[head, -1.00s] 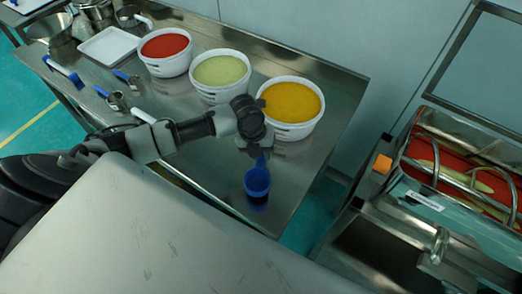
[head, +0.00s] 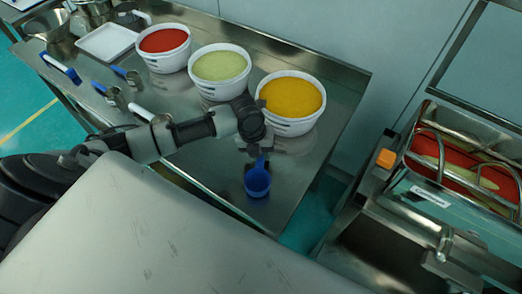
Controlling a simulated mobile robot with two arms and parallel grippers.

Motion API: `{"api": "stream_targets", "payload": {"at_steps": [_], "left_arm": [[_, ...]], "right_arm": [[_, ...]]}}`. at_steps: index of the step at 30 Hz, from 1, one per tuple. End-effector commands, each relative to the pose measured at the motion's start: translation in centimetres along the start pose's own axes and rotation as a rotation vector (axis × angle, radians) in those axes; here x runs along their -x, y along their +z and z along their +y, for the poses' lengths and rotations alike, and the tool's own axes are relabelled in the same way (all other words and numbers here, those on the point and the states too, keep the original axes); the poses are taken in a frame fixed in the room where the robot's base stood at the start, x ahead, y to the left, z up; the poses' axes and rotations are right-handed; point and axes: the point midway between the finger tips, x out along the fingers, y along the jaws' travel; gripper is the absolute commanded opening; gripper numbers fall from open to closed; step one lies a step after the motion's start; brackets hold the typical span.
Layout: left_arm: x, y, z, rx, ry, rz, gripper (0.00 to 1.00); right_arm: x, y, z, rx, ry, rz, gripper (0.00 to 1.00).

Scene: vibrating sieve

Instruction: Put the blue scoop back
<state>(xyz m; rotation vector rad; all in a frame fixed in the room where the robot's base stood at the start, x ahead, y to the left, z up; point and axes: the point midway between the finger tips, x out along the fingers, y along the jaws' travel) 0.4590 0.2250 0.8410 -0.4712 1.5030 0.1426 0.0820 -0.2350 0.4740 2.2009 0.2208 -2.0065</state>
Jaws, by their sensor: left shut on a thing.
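The blue scoop (head: 257,182) is over the right front part of the steel table (head: 222,178), with its cup toward the front edge and its handle up toward my gripper. My left gripper (head: 257,150) is shut on the handle of the scoop, just in front of the yellow-filled bowl. The fingertips are mostly hidden by the wrist. I cannot tell whether the cup touches the table or hangs just above it. My right gripper is not in view.
White bowls of yellow (head: 291,97), pale green (head: 219,66) and red (head: 164,41) material stand in a row behind my left arm. Small metal scoops (head: 116,96) and a white tray (head: 106,42) lie farther left. The sieve machine (head: 440,190) stands right, beyond a gap.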

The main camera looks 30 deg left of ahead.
Motion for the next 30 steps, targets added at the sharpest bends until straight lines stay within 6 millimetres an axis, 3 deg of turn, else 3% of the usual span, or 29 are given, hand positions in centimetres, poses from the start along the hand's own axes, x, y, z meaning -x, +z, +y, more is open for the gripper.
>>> {"api": "stream_targets", "payload": {"at_steps": [7,8,13,19,24,30], "left_arm": [[-0.07,0.01,-0.01,0.0,0.0,0.0,0.02],[-0.07,0.01,-0.01,0.0,0.0,0.0,0.26],[-0.07,0.0,-0.01,0.0,0.0,0.0,0.52],[-0.07,0.0,0.0,0.0,0.0,0.0,0.54],[-0.08,-0.01,0.01,0.0,0.0,0.0,0.79],[-0.08,-0.01,0.01,0.0,0.0,0.0,0.8]], "right_arm": [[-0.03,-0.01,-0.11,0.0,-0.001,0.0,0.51],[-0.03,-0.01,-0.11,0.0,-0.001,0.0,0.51],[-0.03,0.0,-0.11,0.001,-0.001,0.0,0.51],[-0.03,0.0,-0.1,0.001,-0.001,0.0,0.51],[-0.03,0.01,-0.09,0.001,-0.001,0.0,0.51],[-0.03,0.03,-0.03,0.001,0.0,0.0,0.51]]}}
